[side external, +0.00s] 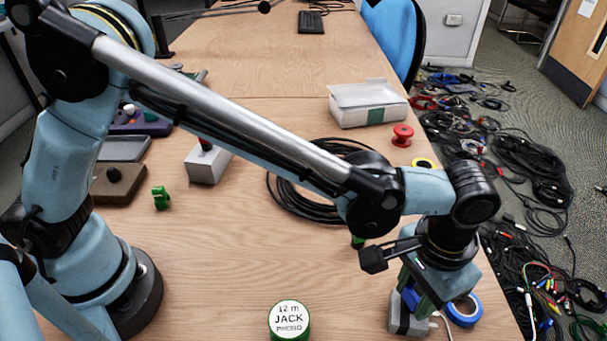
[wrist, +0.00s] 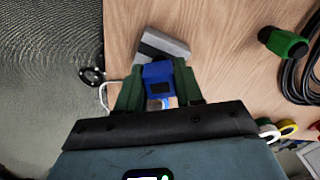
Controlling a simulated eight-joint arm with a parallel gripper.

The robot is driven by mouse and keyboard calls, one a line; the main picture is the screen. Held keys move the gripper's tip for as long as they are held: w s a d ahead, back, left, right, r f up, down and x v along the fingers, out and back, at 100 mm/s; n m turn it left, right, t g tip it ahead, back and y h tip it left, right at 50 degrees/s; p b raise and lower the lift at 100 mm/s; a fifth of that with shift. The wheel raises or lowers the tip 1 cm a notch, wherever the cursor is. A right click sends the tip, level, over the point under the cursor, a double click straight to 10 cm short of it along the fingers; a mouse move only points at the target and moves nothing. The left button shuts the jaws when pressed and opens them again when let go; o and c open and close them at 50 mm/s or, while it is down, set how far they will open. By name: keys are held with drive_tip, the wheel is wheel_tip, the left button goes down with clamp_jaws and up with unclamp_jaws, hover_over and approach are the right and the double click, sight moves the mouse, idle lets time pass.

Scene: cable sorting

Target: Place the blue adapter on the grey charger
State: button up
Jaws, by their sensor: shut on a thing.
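The blue adapter (wrist: 158,74) is between the two green fingers of my gripper (wrist: 158,88) in the wrist view. My gripper is shut on it. In the side external view my gripper (side external: 418,290) points down near the right edge of the table, and a bit of blue adapter (side external: 410,297) shows between the fingers. The grey charger (side external: 399,316) is directly under the fingers there, with a white cable at its side. In the wrist view the grey charger (wrist: 168,43) shows just beyond the adapter, partly covered by it. Whether the two touch cannot be told.
A blue tape roll (side external: 465,312) lies right beside the charger at the table edge. A labelled round tin (side external: 289,319) stands front centre. A black cable coil (side external: 283,195) with a green connector (wrist: 285,44) lies behind. A white box (side external: 367,105) and red spool (side external: 402,135) are farther back.

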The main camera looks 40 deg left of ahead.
drive_tip(key=shift+f, duration=0.15)
drive_tip(key=o, duration=1)
